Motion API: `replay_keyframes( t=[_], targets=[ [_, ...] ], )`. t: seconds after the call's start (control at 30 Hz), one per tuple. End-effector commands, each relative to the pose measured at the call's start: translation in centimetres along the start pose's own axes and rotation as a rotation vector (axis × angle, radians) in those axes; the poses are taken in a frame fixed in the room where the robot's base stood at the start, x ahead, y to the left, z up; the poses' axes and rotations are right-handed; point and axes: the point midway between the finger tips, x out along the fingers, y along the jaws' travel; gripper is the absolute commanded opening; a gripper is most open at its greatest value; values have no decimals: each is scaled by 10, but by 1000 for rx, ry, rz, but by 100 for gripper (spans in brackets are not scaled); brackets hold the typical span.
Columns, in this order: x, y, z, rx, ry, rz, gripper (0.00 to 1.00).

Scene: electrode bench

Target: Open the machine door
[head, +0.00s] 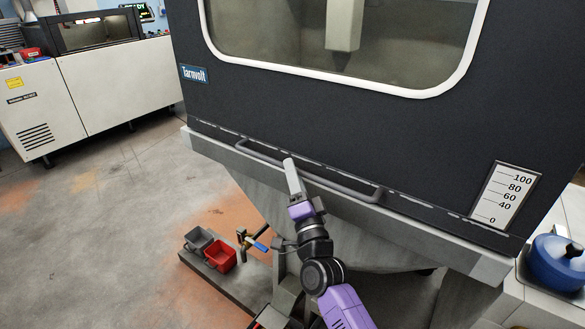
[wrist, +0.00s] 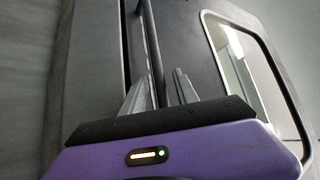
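The machine door (head: 330,120) is a dark panel with a white-rimmed window, and it is down and closed as far as I can see. Its long bar handle (head: 345,189) runs along the lower edge. My gripper (head: 291,165) is at the middle of this handle in the head view. In the wrist view the bar (wrist: 153,50) runs between the two fingers of my gripper (wrist: 162,88). The fingers stand apart, and a narrow gap shows between the bar and the right finger. The contact at the left finger is unclear.
A grey ledge (head: 220,150) juts out below the door. A grey bin (head: 198,240) and a red bin (head: 220,257) stand low at the left of my arm. A blue pot (head: 558,262) stands at the right. Open floor (head: 110,235) lies to the left.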

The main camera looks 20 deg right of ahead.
Motion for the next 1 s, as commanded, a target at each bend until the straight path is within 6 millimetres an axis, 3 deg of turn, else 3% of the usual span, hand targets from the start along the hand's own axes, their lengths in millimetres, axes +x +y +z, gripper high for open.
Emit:
replay_keyframes(
  t=[0.13,0.4,0.43,0.6,1.0],
  targets=[
    [10,0,0,0,0,0,36],
    [12,0,0,0,0,1,36],
    [12,0,0,0,0,0,34],
    [12,0,0,0,0,0,1],
    [11,0,0,0,0,0,0]
  ],
)
